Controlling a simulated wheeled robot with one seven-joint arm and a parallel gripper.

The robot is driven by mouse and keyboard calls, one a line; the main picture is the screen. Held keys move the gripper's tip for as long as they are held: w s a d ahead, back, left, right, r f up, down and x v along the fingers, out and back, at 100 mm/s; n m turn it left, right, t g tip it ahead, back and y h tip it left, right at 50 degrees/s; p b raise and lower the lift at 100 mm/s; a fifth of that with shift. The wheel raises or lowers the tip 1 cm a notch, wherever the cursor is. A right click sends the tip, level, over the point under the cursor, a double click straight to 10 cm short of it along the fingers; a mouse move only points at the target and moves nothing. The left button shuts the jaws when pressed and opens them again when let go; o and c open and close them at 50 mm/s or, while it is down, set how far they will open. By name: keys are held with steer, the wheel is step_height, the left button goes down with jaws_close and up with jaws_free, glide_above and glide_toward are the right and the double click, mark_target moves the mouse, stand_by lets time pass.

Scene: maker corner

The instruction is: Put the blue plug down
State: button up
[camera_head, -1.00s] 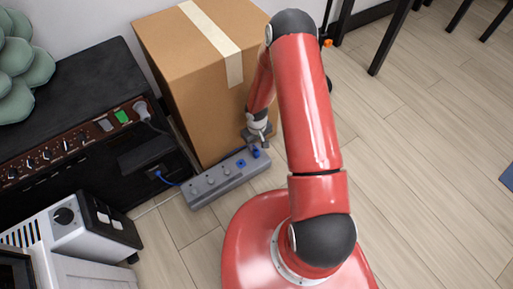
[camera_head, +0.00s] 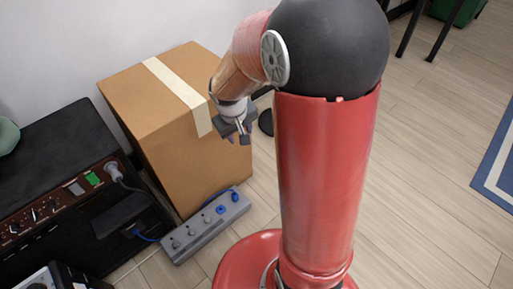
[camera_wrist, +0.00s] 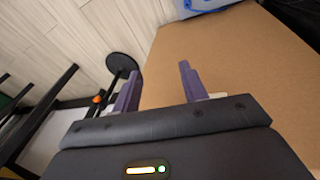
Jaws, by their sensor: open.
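The blue plug (camera_head: 234,196) is small and sits at the right end of the grey power strip (camera_head: 187,250). A thin blue cord arcs beside it. Whether it is seated in a socket or only rests there is too small to tell. My gripper (camera_head: 243,138) is well above the strip, in front of the cardboard box, open and empty. In the wrist view my two purple fingers (camera_wrist: 158,88) stand apart with nothing between them. Part of the power strip (camera_wrist: 206,5) with blue on it shows at the wrist view's top edge.
The cardboard box (camera_head: 190,155) stands against the wall, close behind the strip. A black amplifier (camera_head: 65,150) with a plugged-in cord is at left. Dark table legs (camera_head: 418,30) stand at upper right. Wooden floor (camera_head: 430,180) is open on the right.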

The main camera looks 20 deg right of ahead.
steer(key=s+a+r+m+t+y, duration=0.1)
steer(key=s+a+r+t+y, duration=0.1)
steer(key=s+r, duration=1.3)
steer(key=s+a+t, duration=0.1)
steer(key=s, duration=0.3)
steer(key=shift+r+m, duration=0.25)
steer(key=shift+m, duration=0.15)
steer(key=shift+r+p, duration=1.1)
steer(key=shift+p, duration=0.05)
